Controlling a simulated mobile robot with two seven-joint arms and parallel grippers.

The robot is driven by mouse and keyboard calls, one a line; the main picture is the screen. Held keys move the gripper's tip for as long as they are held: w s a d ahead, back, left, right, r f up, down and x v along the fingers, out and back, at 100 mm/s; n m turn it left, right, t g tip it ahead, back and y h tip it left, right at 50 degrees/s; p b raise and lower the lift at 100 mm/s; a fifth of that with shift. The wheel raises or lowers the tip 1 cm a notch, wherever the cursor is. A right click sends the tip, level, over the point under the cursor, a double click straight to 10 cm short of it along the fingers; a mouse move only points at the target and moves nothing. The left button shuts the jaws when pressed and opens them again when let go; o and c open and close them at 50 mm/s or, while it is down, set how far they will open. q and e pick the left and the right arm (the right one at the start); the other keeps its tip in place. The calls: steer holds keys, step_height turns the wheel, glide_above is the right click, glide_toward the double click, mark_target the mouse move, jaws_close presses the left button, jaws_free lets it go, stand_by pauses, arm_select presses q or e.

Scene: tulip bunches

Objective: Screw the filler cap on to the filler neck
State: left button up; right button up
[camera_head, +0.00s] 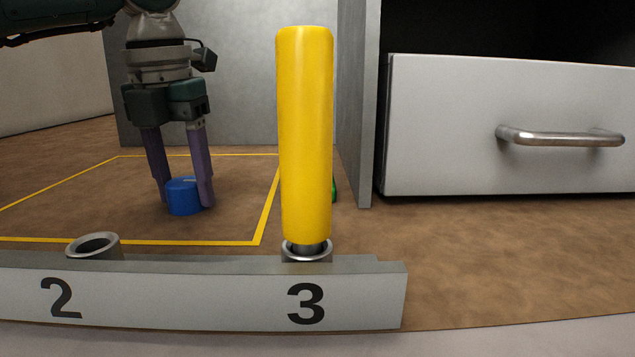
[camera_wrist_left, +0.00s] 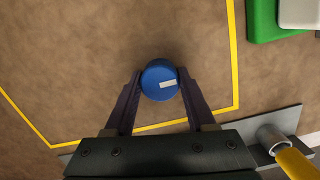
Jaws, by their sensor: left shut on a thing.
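A blue round cap (camera_head: 183,196) is on or just above the brown surface inside a yellow outlined square. My left gripper (camera_head: 184,202) points down with its two purple fingers on either side of the cap and is shut on it. In the left wrist view the cap (camera_wrist_left: 159,80) sits between the fingertips (camera_wrist_left: 159,88), with a pale mark on its top. I cannot tell whether the cap touches the surface. No filler neck can be made out for certain. My right gripper is not in view.
A yellow cylinder (camera_head: 305,135) stands upright in the socket marked 3 on a grey rack (camera_head: 190,305). The socket marked 2 (camera_head: 94,246) is empty. A green object (camera_wrist_left: 265,22) lies beyond the outline. A grey panel (camera_head: 355,110) and a drawer (camera_head: 450,130) stand behind.

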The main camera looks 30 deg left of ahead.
arm_select(q)
steer(key=c, duration=0.5)
